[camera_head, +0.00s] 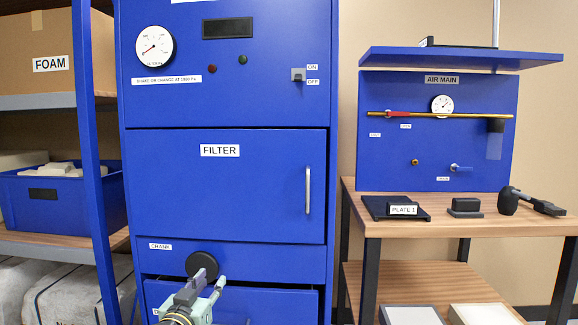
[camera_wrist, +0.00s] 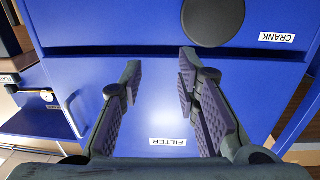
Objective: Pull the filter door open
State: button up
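The filter door (camera_head: 225,190) is a blue panel labelled FILTER in the middle of the blue cabinet, and it looks shut. Its upright metal handle (camera_head: 308,190) is near the door's right edge. In the wrist view, which is upside down, the door (camera_wrist: 160,115) fills the middle and the handle (camera_wrist: 74,116) is at the left. My gripper (camera_head: 207,283) is low in front of the cabinet, by the black crank knob (camera_head: 202,264), left of and below the handle. In the wrist view my gripper (camera_wrist: 159,75) is open, with nothing between its fingers.
A drawer front (camera_head: 240,303) below the crank panel appears slightly open. A wooden bench (camera_head: 455,227) on the right holds a PLATE 1 block (camera_head: 403,210) and black tools. A shelf (camera_head: 50,101) with a FOAM box (camera_head: 55,45) and a blue bin (camera_head: 60,205) is on the left.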

aim_at(307, 186)
jog(key=d+r+m+h+p, duration=0.1)
jog(key=d+r+h+p, duration=0.1)
jog(key=d+r+p, duration=1.5)
jog(key=w+d+r, duration=0.1)
jog(key=w, duration=0.2)
jog(key=w+d+r, duration=0.1)
jog(key=w+d, duration=0.1)
jog(key=w, duration=0.2)
jog(key=w+d+r, duration=0.1)
jog(key=w+d, duration=0.1)
jog(key=w, duration=0.2)
jog(key=shift+w+r, duration=0.1)
jog(key=shift+r, duration=0.1)
jog(key=shift+c, duration=0.5)
grip_shut()
